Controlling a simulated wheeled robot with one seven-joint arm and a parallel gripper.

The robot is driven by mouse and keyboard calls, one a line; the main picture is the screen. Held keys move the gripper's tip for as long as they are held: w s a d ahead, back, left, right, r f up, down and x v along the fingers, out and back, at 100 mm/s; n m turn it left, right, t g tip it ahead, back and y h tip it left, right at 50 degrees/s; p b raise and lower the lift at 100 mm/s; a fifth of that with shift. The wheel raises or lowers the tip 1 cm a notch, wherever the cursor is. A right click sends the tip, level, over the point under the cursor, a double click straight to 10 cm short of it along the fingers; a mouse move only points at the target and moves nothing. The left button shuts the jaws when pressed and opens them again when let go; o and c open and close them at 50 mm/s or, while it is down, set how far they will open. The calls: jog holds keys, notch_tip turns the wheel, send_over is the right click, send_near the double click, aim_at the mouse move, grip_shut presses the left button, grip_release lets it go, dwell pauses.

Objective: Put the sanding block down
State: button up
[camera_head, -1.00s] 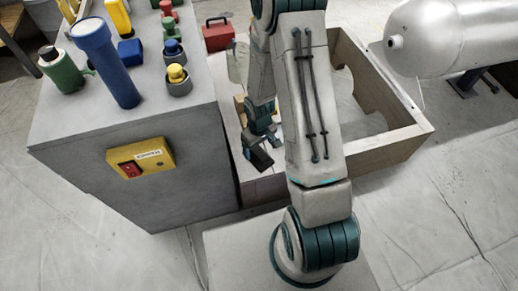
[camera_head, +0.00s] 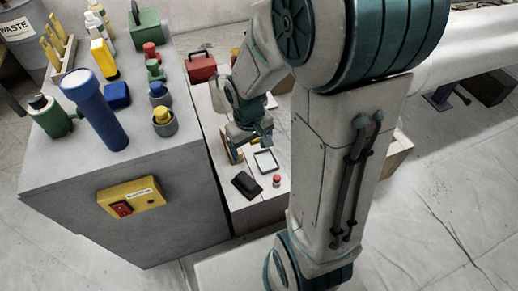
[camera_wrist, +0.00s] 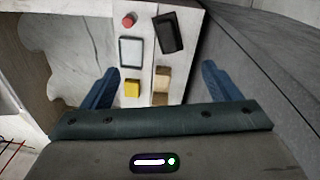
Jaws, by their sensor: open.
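One of the tan pieces may be the sanding block; I cannot tell which. A dark, tray-like piece (camera_head: 245,185) lies on the bench, and shows in the wrist view (camera_wrist: 168,32).
A white dark-rimmed tray (camera_head: 265,161) and a small red-topped item (camera_head: 276,181) lie near the dark piece. The grey cabinet (camera_head: 150,160) borders the bench at left, crowded with bottles and tools. A red case (camera_head: 201,67) stands behind.

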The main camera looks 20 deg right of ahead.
jog(key=s+a+r+m, duration=0.1)
jog(key=s+r+m, duration=0.1)
jog(key=s+r, duration=0.7)
jog(key=shift+a+r+t+y, duration=0.15)
jog(key=shift+r+t+y, duration=0.15)
jog(key=shift+y, duration=0.1)
jog(key=shift+r, duration=0.1)
notch_tip(320, 180, up, 32)
jog(key=t+p, duration=0.1)
jog(key=p, duration=2.7)
jog(key=shift+d+t+p, duration=0.2)
jog(key=shift+t+p, duration=0.1)
jog(key=shift+p, duration=0.1)
jog(key=shift+f, duration=0.2)
